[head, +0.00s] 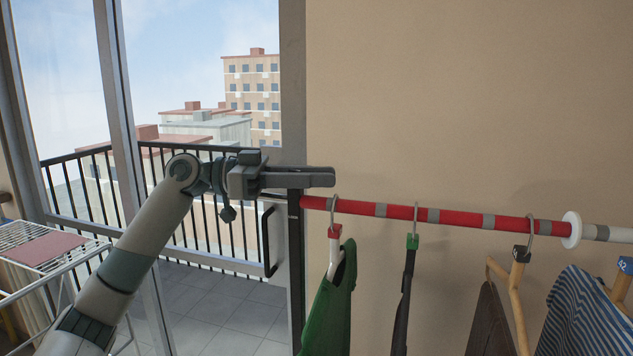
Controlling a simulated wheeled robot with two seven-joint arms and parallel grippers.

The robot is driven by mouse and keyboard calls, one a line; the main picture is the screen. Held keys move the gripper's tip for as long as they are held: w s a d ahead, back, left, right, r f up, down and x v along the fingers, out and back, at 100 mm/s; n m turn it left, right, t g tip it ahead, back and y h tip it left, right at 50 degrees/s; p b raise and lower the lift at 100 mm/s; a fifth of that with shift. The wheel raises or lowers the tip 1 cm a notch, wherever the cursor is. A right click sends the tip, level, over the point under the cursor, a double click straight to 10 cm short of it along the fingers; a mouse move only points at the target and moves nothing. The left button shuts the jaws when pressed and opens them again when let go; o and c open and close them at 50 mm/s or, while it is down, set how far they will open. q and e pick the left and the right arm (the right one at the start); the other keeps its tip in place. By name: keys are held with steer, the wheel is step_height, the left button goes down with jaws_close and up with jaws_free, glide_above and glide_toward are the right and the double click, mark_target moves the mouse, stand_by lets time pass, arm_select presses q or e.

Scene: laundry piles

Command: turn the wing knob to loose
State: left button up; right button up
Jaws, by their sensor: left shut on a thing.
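My left gripper (325,177) reaches in from the left, its fingers pointing right, level with and just above the left end of the red-and-grey striped rail (455,216). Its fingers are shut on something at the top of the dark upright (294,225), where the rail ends. That fits the wing knob, but the fingers hide it, so its shape and turn angle cannot be seen. My right gripper is out of view.
A white collar (572,230) sits on the rail at right. A drying rack (50,255) stands at left, near the glass door. The wall above the rail is clear.

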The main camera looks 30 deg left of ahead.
mark_target(278, 196)
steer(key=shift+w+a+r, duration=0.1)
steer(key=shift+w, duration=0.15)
arm_select(q)
steer(key=o, duration=1)
steer(key=shift+o, duration=0.2)
steer(key=shift+a, duration=0.1)
steer(key=shift+s+a+f, duration=0.1)
steer(key=shift+a, duration=0.05)
steer(key=shift+s+a+b, duration=0.15)
steer(key=shift+a+b, duration=0.1)
steer(key=shift+b, duration=0.1)
steer(key=b+v, duration=0.2)
steer(key=v, duration=0.4)
steer(key=shift+f, duration=0.15)
steer(key=b+v, duration=0.3)
steer(key=v, duration=0.7)
steer(key=shift+a+r, duration=0.25)
steer(key=shift+r, duration=0.05)
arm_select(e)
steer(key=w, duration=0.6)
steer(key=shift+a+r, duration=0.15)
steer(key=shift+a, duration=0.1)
